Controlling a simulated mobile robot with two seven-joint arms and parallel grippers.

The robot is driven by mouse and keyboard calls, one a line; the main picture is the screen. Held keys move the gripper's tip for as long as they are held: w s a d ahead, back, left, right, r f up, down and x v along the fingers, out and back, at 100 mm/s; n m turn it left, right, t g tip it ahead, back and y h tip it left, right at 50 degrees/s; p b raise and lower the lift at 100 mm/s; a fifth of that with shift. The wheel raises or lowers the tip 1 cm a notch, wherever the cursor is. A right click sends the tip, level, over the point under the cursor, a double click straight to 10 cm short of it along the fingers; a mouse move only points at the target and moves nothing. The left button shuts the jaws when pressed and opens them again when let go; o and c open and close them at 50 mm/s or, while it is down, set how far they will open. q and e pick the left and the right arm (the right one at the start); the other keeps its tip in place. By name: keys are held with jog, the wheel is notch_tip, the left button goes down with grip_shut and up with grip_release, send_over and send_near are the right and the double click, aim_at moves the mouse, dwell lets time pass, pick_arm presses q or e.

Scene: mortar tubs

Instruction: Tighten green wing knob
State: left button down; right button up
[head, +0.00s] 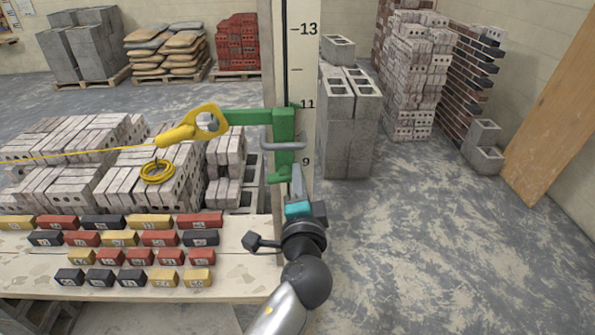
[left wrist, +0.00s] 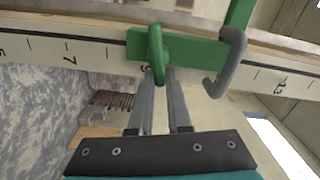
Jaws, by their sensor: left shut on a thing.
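The green wing knob (left wrist: 155,52) sticks out from a green slider bracket on a numbered white pole. It also shows in the head view (head: 280,176), low on the green bracket (head: 284,128). My left gripper (head: 297,172) reaches up to the knob from below. In the left wrist view, the fingertips of my left gripper (left wrist: 162,72) are shut on the knob's near end. A grey bent handle (left wrist: 234,62) crosses the bracket beside the knob. The pole (left wrist: 100,54) runs behind the bracket. My right gripper is out of view.
A yellow line holder (head: 205,122) hangs from the bracket's arm, with a yellow line running left. A wooden table (head: 235,270) with rows of small numbered bricks stands at the left. Grey blocks (head: 347,130) stand behind the pole.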

pick_arm(q)
jog(key=shift+f+m+p, duration=0.15)
jog(key=shift+m+p, duration=0.2)
jog(key=shift+m, duration=0.95)
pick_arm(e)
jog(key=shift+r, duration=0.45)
pick_arm(q)
jog(key=c, duration=0.9)
grip_release()
jog(key=shift+f, duration=0.15)
jog(key=shift+o, duration=0.2)
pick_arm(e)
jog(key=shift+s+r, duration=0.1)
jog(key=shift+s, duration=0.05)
